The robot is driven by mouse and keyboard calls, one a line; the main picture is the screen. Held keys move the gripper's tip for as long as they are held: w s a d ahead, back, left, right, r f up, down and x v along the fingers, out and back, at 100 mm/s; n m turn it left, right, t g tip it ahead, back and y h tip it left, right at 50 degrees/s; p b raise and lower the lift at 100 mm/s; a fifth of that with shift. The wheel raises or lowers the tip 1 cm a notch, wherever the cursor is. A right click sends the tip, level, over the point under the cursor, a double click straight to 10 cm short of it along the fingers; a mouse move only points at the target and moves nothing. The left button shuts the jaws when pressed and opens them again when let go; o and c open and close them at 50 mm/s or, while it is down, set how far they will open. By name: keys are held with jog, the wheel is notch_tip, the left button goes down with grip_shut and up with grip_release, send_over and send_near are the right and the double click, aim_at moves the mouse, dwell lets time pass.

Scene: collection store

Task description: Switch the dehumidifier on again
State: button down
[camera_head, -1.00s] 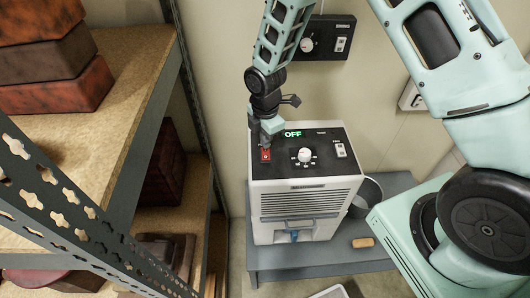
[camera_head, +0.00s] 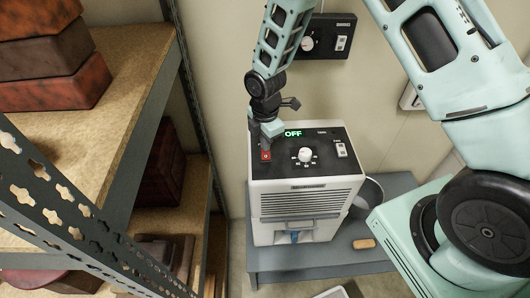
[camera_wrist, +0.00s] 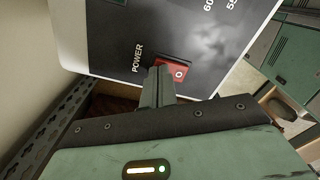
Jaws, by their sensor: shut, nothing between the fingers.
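The dehumidifier (camera_head: 305,205) is a white box with a dark top panel, standing on a grey bench. Its green display (camera_head: 293,133) reads OFF. A red power switch (camera_head: 265,156) is at the left of the panel, beside a white dial (camera_head: 305,155). In the wrist view the red switch (camera_wrist: 180,72) shows a "0" mark, next to the word POWER. My gripper (camera_wrist: 158,72) is shut and empty, its fingertips at the switch's left edge and covering part of it. I cannot tell whether they touch. In the head view my gripper (camera_head: 264,146) is over the switch.
A metal shelf rack (camera_head: 120,175) with reddish-brown boxes (camera_head: 60,60) stands close on the left. A black wall panel (camera_head: 325,38) with a dial is behind. The grey bench (camera_head: 300,267) holds a bucket (camera_head: 371,190) and a small tan object (camera_head: 364,243) right of the dehumidifier.

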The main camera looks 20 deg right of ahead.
jog(key=shift+r+p, duration=2.55)
jog(key=shift+r, duration=0.9)
jog(key=s+a+r+m+b, duration=0.2)
jog(key=s+m+b, duration=0.2)
jog(key=s, duration=0.5)
jog(key=s+a+r+m+b, duration=0.2)
jog(key=s+r+m+b, duration=0.1)
jog(key=s, duration=0.6)
jog(key=s+a+r+m+b, duration=0.2)
jog(key=s+m+b, duration=0.3)
jog(key=s+b, duration=0.2)
jog(key=shift+s+a+r+m+y, duration=0.2)
jog(key=shift+s+m+y, duration=0.1)
jog(key=shift+s, duration=0.6)
